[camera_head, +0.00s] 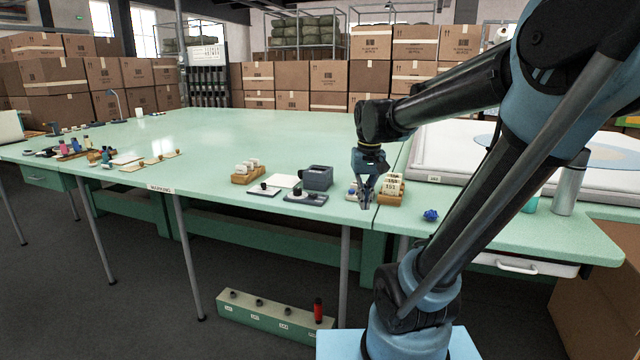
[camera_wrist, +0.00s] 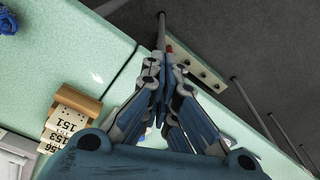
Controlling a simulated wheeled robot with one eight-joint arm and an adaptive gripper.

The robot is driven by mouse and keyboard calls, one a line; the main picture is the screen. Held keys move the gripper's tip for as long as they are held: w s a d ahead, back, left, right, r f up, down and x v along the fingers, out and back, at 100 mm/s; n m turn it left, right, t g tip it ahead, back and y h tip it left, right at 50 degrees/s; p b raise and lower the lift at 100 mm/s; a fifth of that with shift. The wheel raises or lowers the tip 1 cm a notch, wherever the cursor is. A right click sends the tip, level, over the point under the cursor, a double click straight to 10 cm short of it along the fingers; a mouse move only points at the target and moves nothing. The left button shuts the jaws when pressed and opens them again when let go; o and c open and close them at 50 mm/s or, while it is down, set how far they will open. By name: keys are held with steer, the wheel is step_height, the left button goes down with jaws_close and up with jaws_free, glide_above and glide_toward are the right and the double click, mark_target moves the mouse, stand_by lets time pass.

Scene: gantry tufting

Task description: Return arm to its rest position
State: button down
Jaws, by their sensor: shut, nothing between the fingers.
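My gripper (camera_head: 366,196) hangs pointing down at the front edge of the green table (camera_head: 215,180), at the end of my blue and black arm. Its fingers are closed together with nothing between them, as the wrist view (camera_wrist: 161,95) also shows. A wooden holder with numbered cards (camera_head: 391,188) stands on the table just right of the gripper; it also shows at the lower left of the wrist view (camera_wrist: 75,115). In the head view the fingers overlap a small item on the table beside the holder, partly hidden.
A blue crumpled ball (camera_head: 430,215) lies right of the holder. A grey box device (camera_head: 318,177) and a wooden rack with white rolls (camera_head: 247,171) stand left. A metallic cylinder (camera_head: 570,185) stands right. The table's middle is clear.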

steer(key=s+d+f, duration=0.3)
steer(key=s+f, duration=0.3)
steer(key=s, duration=0.1)
steer(key=s+d+f+t, duration=0.1)
steer(key=s+d+f, duration=0.2)
steer(key=s+f, duration=0.3)
steer(key=shift+s+m, duration=0.4)
steer(key=shift+s, duration=0.2)
steer(key=shift+w+d+f, duration=0.1)
steer(key=shift+f, duration=0.05)
steer(key=shift+w+f, duration=0.15)
steer(key=shift+w, duration=0.25)
